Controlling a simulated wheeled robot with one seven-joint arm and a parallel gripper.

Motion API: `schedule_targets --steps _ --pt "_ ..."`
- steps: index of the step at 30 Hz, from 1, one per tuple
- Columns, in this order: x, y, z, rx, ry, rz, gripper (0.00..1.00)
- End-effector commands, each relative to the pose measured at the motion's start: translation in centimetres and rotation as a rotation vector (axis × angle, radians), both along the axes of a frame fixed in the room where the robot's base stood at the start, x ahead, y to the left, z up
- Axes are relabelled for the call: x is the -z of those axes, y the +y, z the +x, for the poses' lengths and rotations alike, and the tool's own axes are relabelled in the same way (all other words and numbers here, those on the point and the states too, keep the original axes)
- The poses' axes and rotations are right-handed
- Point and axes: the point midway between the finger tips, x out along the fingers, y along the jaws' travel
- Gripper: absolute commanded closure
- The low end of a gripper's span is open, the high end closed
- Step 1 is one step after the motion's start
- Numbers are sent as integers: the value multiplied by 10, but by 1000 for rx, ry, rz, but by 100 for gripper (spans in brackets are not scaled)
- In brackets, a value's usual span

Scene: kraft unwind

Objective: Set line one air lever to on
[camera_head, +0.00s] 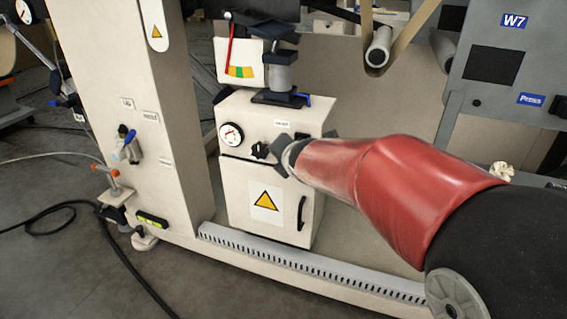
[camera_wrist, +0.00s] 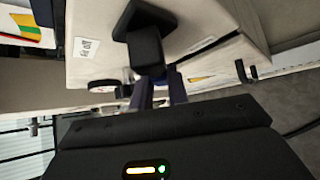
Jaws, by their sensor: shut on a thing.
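My gripper (camera_head: 287,157) is at the cabinet front, below this label, and covers what is there in the head view. In the wrist view, my gripper (camera_wrist: 158,90) is shut on a black lever (camera_wrist: 146,47) that projects from the panel. I take this for the air lever; the label is too small to read surely. The fingertips are partly hidden behind it.
A round gauge (camera_head: 231,134) and black knob (camera_head: 260,150) sit left of my gripper. A warning plate (camera_head: 265,200) and black door handle (camera_head: 301,213) are below. A blue-handled valve (camera_head: 129,137) is on the left column.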

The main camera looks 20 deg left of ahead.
Motion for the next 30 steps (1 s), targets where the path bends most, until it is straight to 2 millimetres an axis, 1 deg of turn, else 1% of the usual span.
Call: schedule_targets --steps 1,9,18,24,30 --pt "3 0 0 -2 2 -45 100" --pt "3 -10 0 0 25 -302 100" --pt "5 -20 -1 1 46 -547 100" --pt "7 -24 -2 0 54 -656 100" --pt "9 -27 -2 2 60 -718 100"
